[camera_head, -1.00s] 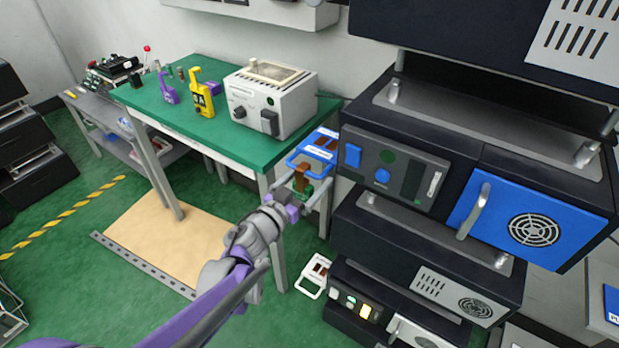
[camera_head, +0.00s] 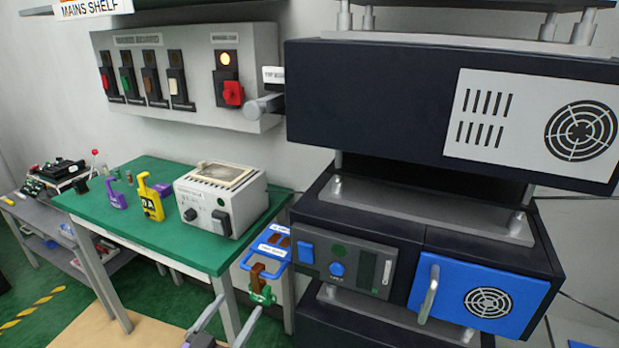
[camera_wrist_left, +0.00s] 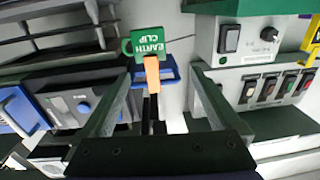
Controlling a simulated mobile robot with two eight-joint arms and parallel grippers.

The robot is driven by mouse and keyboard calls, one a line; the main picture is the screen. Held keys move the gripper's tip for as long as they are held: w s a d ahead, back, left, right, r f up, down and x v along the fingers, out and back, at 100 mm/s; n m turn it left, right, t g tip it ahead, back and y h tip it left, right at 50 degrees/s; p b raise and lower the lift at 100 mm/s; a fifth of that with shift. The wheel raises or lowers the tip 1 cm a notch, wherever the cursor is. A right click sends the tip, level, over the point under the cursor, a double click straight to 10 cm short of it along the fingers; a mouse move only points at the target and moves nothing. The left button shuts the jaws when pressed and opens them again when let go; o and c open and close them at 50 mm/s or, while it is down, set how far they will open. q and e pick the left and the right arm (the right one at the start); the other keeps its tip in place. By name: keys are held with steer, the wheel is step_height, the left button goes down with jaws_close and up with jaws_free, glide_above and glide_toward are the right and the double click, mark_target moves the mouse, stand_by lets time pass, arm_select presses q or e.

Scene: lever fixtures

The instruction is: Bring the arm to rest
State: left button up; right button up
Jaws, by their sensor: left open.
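My left gripper (camera_head: 240,302) shows at the bottom of the head view, its two fingers apart. In the left wrist view the fingers (camera_wrist_left: 165,72) stand wide on either side. A green earth clip (camera_wrist_left: 149,41) with an orange-brown part (camera_wrist_left: 152,74) shows just beyond and between the fingertips. It also shows in the head view (camera_head: 262,295), in front of a blue-framed holder (camera_head: 277,240) by the table's right edge. Neither finger visibly grips the clip; whether one touches it I cannot tell. Most of the left arm is below the head view. My right gripper is not in view.
A green table (camera_head: 150,222) bears a grey box (camera_head: 222,198) and yellow (camera_head: 151,200) and purple padlock-like pieces. A switch panel (camera_head: 190,75) hangs behind it. Dark equipment racks (camera_head: 365,110) stand close on the right. Green floor shows at lower left.

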arm_select(q)
steer(key=s+a+f+n+g+y, duration=0.4)
steer(key=s+a+n+y, duration=0.15)
steer(key=a+y, duration=0.2)
steer(key=s+d+f+m+g+h, duration=0.1)
steer(key=s+d+f+g, duration=0.35)
steer(key=s, duration=0.35)
steer(key=s+d+f+m+g+h, duration=0.1)
steer(key=s+d+f+g+h, duration=0.1)
steer(key=s+d+f+g, duration=0.35)
step_height(320, 180, up, 16)
steer(key=a+t+p, duration=0.1)
steer(key=t+p, duration=0.1)
steer(key=p, duration=1.2)
steer(key=shift+s+a+f, duration=0.15)
steer(key=shift+s+a, duration=0.05)
steer(key=shift+a, duration=0.15)
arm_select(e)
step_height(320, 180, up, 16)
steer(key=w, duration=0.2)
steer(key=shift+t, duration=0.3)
arm_select(q)
steer(key=shift+s+y, duration=0.2)
steer(key=shift+y, duration=0.05)
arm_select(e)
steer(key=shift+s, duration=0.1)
arm_select(q)
steer(key=shift+c, duration=0.4)
